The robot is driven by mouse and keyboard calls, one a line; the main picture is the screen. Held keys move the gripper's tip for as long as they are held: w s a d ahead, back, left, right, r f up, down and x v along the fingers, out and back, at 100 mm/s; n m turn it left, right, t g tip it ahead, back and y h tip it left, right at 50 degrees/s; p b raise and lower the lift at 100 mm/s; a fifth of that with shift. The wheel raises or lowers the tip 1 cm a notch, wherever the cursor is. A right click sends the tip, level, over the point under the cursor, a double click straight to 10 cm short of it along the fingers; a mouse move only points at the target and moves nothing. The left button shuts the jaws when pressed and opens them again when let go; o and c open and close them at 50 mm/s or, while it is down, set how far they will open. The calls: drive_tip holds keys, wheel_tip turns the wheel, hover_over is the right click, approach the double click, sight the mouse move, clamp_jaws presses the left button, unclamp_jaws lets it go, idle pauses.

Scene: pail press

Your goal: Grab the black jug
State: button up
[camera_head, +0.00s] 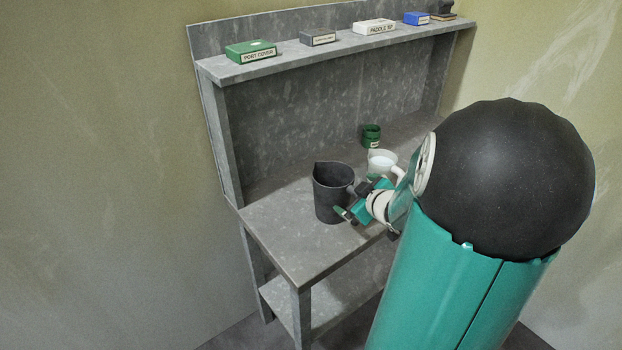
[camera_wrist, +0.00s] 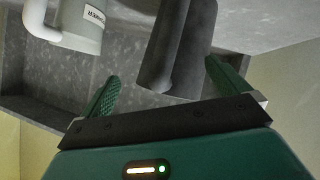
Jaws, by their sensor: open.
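The black jug (camera_head: 331,195) stands upright on the grey bench top, near its left part, with its open mouth up. In the wrist view the dark jug (camera_wrist: 182,40) fills the upper middle, its near part between the lines of my fingers. My gripper (camera_head: 352,201) is just right of the jug at about mid-height, fingers toward it. In the wrist view my gripper (camera_wrist: 166,86) has its two green fingers wide apart with the jug ahead between them. I cannot tell whether either finger touches it. The side of the jug facing my gripper is partly hidden in the head view.
A white-handled, labelled pale jug (camera_head: 380,162) stands close behind my gripper; it also shows in the wrist view (camera_wrist: 80,28). A green can (camera_head: 371,136) is farther back. Several boxes, including a green one (camera_head: 250,51), sit on the upper shelf (camera_head: 285,60). Bench front-left (camera_head: 285,245) is clear.

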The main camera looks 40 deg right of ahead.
sight(349, 188)
drive_tip(key=s+d+t+y, duration=0.1)
drive_tip(key=s+t+y, duration=0.45)
drive_tip(key=s, duration=0.45)
drive_tip(key=shift+n+t, duration=0.3)
drive_tip(key=shift+t, duration=0.05)
drive_tip(key=w, duration=0.8)
drive_tip(key=shift+w+a+f, duration=0.15)
drive_tip(key=shift+a+f, duration=0.05)
drive_tip(key=shift+f, duration=0.1)
drive_tip(key=w, duration=0.5)
drive_tip(key=shift+w+a+r, duration=0.15)
drive_tip(key=shift+a+r, duration=0.05)
drive_tip(key=shift+a, duration=0.2)
drive_tip(key=c, duration=0.9)
drive_tip(key=shift+r+h, duration=0.15)
drive_tip(key=shift+h, duration=0.1)
